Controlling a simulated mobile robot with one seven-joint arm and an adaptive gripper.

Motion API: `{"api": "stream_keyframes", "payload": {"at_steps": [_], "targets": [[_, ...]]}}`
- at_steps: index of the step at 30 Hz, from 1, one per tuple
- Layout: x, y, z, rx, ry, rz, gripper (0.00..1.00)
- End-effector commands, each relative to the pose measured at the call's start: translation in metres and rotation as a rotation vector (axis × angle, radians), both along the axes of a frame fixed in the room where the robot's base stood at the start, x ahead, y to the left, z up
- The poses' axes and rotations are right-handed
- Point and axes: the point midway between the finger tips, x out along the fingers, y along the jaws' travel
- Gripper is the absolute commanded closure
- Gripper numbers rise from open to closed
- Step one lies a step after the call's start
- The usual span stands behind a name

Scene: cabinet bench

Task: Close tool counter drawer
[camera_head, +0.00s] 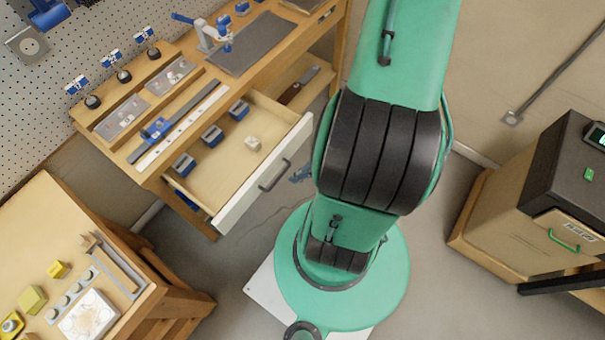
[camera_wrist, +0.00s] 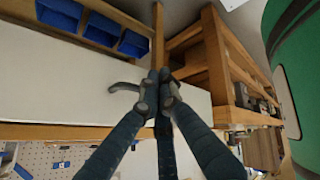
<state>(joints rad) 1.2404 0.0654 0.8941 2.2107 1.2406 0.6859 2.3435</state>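The tool counter drawer (camera_head: 238,160) is pulled out of the wooden counter in the head view. Its white front (camera_head: 264,172) carries a dark bar handle (camera_head: 275,175). The white front (camera_wrist: 65,80) also fills the left of the wrist view, with the handle (camera_wrist: 124,87) near the middle. My gripper (camera_wrist: 158,78) has its dark fingers drawn together at the tips, just beside the handle; whether they touch it is unclear. In the head view, a small part of my gripper (camera_head: 300,174) shows just outside the drawer front, with the rest hidden behind my arm.
A workbench (camera_head: 150,262) with tools and blocks stands at the lower left. A wooden cabinet (camera_head: 492,222) stands at the right.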

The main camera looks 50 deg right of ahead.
Motion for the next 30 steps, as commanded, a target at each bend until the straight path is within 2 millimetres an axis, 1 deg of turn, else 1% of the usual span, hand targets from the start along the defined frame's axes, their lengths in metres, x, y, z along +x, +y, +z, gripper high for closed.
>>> {"api": "stream_keyframes", "payload": {"at_steps": [7,23,30], "targets": [[0.011,0.0,0.002,0.0,-0.001,0.002,1.0],[0.013,0.0,0.003,0.001,-0.001,0.0,1.0],[0.022,0.001,0.003,0.001,0.0,0.002,1.0]]}}
